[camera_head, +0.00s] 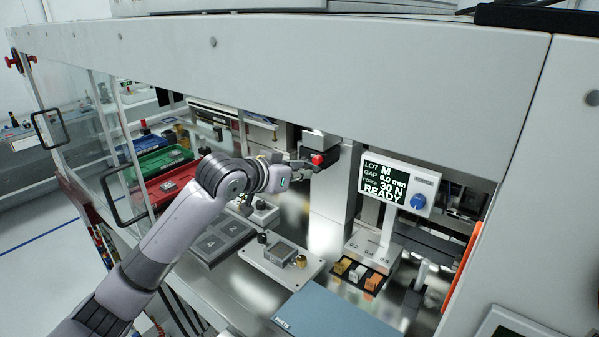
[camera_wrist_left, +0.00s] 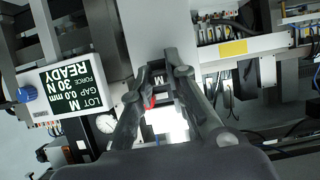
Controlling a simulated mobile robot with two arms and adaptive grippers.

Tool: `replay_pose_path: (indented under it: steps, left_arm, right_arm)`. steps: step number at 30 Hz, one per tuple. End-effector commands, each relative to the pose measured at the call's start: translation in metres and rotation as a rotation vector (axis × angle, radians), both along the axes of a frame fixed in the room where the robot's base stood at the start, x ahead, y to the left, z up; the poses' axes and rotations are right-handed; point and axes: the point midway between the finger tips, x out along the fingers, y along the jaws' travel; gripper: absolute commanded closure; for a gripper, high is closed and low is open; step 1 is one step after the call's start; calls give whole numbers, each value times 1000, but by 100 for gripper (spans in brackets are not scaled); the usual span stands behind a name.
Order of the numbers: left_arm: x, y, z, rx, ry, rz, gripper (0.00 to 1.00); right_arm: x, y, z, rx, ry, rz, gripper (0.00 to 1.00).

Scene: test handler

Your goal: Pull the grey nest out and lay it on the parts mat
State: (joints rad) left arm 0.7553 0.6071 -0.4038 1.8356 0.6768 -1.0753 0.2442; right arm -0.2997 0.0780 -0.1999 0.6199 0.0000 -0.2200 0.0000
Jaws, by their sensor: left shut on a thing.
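My left gripper (camera_head: 305,164) is raised in front of the grey column of the machine. It is shut on a small red knob (camera_head: 318,159) on a dark block. In the left wrist view its fingers (camera_wrist_left: 166,72) come together, with a bit of red (camera_wrist_left: 150,102) between them. A grey square piece, seemingly the grey nest (camera_head: 281,251), sits on a pale plate (camera_head: 256,256) below the gripper, between a black knob and a brass knob (camera_head: 300,261). The blue-grey parts mat (camera_head: 335,314) lies at the front, its visible top bare. My right gripper is not in view.
A display (camera_head: 398,186) reading READY, lot M, gap 0.0 mm, 30 N stands right of the column. Small coloured blocks (camera_head: 358,274) sit below it. Numbered grey pads (camera_head: 220,240) lie left of the plate. Green (camera_head: 160,162) and red trays stand at left. A wide housing overhangs everything.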

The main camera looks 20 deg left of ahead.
Motion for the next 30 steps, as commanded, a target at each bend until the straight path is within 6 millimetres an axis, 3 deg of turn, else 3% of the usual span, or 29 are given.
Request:
replay_pose_path:
  steps: [30]
  left_arm:
    - [-48,18,0,0,0,0,100]
  right_arm:
    - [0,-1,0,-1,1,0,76]
